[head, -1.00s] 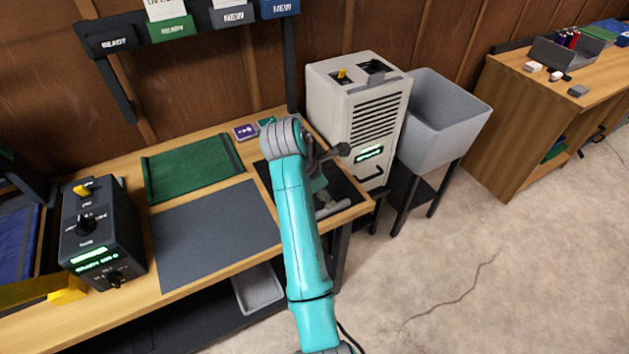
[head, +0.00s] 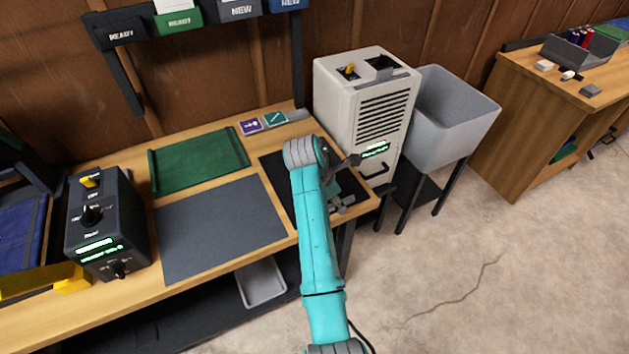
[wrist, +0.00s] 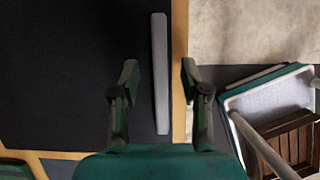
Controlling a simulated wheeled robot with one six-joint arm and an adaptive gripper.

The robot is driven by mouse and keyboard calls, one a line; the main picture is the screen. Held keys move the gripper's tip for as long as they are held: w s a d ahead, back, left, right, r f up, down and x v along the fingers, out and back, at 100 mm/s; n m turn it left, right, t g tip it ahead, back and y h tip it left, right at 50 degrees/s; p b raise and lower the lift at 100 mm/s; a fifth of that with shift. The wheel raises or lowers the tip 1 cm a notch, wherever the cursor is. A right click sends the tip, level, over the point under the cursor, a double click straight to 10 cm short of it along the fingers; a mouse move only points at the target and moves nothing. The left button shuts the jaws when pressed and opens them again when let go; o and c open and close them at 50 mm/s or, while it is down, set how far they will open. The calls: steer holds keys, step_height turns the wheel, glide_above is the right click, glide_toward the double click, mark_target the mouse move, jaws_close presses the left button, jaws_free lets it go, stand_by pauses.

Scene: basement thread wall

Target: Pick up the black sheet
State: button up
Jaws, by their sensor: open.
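The black sheet (head: 276,172) lies flat on the right end of the wooden bench, partly hidden behind my arm in the head view. It fills the left of the wrist view (wrist: 60,70). A light grey bar (wrist: 160,75) runs along its edge beside the bench's edge. My gripper (wrist: 160,80) is open, with one finger on each side of the bar: one over the sheet, one past the bench edge. In the head view my gripper (head: 338,188) is over the sheet's right end, mostly hidden by my arm.
A green sheet (head: 200,162), a grey mat (head: 220,228) and a dark control box (head: 105,222) are on the bench left of the sheet. A pale machine (head: 365,110) and a grey tub (head: 450,120) stand to the right. Floor in front is clear.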

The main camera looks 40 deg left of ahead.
steer(key=shift+w+f, duration=0.2)
steer(key=shift+f, duration=0.3)
steer(key=shift+d, duration=0.1)
jaws_close()
steer(key=shift+r, duration=0.15)
